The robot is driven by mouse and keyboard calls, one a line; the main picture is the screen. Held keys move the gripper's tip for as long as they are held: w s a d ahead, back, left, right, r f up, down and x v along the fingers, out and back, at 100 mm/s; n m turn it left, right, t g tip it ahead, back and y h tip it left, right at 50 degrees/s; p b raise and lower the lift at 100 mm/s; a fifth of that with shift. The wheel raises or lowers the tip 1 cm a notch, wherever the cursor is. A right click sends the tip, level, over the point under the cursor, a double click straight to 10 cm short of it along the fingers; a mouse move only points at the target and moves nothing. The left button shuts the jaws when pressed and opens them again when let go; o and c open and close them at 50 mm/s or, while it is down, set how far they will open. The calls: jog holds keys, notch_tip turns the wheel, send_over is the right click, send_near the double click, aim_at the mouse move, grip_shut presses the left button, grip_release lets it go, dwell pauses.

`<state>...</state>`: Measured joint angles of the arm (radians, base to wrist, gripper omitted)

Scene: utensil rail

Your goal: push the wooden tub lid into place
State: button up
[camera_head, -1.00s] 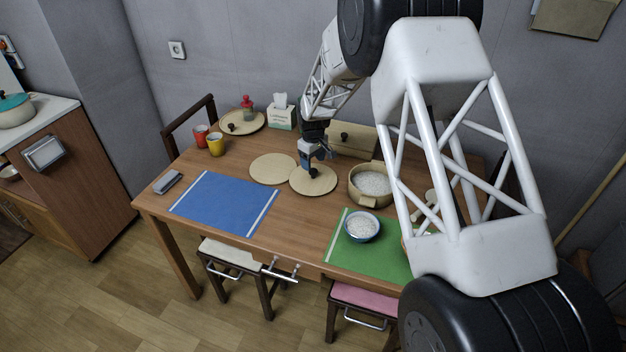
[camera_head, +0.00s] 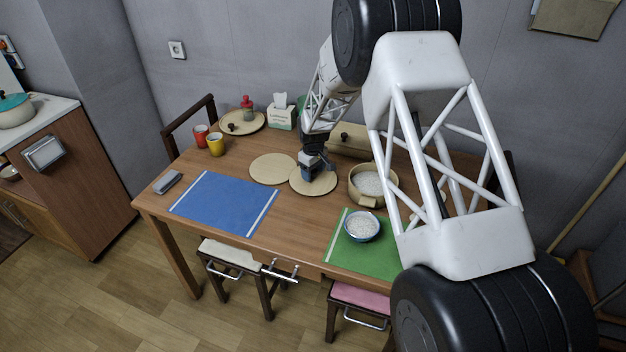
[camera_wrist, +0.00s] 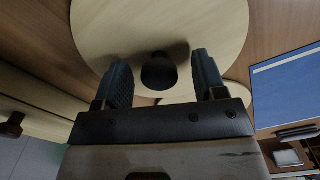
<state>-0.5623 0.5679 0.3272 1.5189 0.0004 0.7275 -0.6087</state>
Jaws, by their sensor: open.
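The wooden tub lid (camera_head: 318,187) is a pale round disc lying flat on the table, left of the tub. In the wrist view the lid (camera_wrist: 120,35) fills the top, with its dark knob (camera_wrist: 158,72) between the fingers. My gripper (camera_head: 309,172) is over the lid. Its two fingers are open on either side of the knob in the wrist view (camera_wrist: 162,78), with gaps left and right. The wooden tub (camera_head: 368,196) stands to the right, uncovered, with white rice-like contents (camera_head: 368,183). In the head view my gripper hides the knob.
Another pale round disc (camera_head: 272,168) lies left of the lid. A wooden box (camera_head: 348,138) stands behind. A rice bowl (camera_head: 361,226) is on the green mat (camera_head: 345,252). The blue mat (camera_head: 222,210) is clear.

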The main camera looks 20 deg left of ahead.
jog(key=shift+c, duration=0.4)
jog(key=c, duration=1)
jog(key=shift+o, duration=0.2)
jog(key=shift+r, duration=0.15)
jog(key=shift+r, duration=4.85)
jog(key=o, duration=0.4)
jog(key=c, duration=0.4)
jog(key=shift+d, duration=0.1)
